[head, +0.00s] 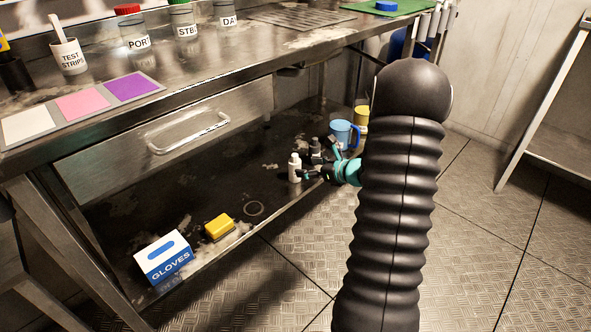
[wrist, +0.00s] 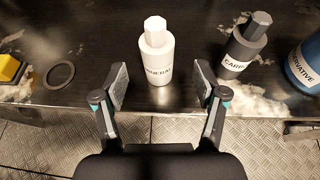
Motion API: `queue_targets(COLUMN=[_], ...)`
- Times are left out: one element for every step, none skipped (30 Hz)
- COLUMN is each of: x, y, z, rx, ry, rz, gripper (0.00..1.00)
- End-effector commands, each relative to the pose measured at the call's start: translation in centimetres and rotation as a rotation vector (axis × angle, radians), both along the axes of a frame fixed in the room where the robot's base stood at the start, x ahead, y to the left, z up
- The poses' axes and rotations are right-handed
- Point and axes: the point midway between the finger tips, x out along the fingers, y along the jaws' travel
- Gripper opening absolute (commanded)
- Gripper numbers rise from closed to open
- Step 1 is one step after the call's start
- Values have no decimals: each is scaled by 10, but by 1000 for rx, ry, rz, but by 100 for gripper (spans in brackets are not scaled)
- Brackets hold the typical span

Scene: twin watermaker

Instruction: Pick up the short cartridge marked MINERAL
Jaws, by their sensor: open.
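The short white cartridge (wrist: 157,58) with a hexagonal cap, its label reading in part "MINERAL", stands upright on the lower shelf. In the head view the white cartridge (head: 294,168) stands near the shelf's front edge. My gripper (wrist: 160,88) is open, with one finger to each side of the cartridge's lower part in the picture and a gap on both sides. It holds nothing. In the head view my gripper (head: 311,175) is beside the cartridge, partly hidden by my arm. I cannot tell how far the fingertips reach around it.
A dark cartridge marked in part "CARB" (wrist: 243,45) stands to the right, with a blue container (wrist: 306,62) beyond it. A black ring (wrist: 61,76) and a yellow block (head: 219,227) lie to the left. A gloves box (head: 164,258) sits on the shelf (head: 200,187), under the drawer (head: 165,135).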

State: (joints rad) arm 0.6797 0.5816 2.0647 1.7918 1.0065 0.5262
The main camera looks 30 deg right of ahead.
Motion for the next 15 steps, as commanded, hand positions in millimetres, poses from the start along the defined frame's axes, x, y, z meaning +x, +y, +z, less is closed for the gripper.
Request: queue_targets(x=[4,5,7,8,8,10,11,12,15,18,21,25,29,33,38], y=[2,3,3,4,4,5,5,7,9,10,12,15,17,19,21], z=[-2,-3,-3,-3,-4,-4,-4,-5,-6,-7,-7,-9,-10,-12,-14], rx=[0,0,0,0,0,0,0,0,0,0,0,1,1,0,1], ry=[1,0,0,0,0,0,0,0,0,0,0,0,0,1,1], rz=[1,1,0,0,0,0,0,1,2,3,3,3,3,4,3], gripper=[71,71,71,71,71,71,71,71,71,71,71,71,71,71,71])
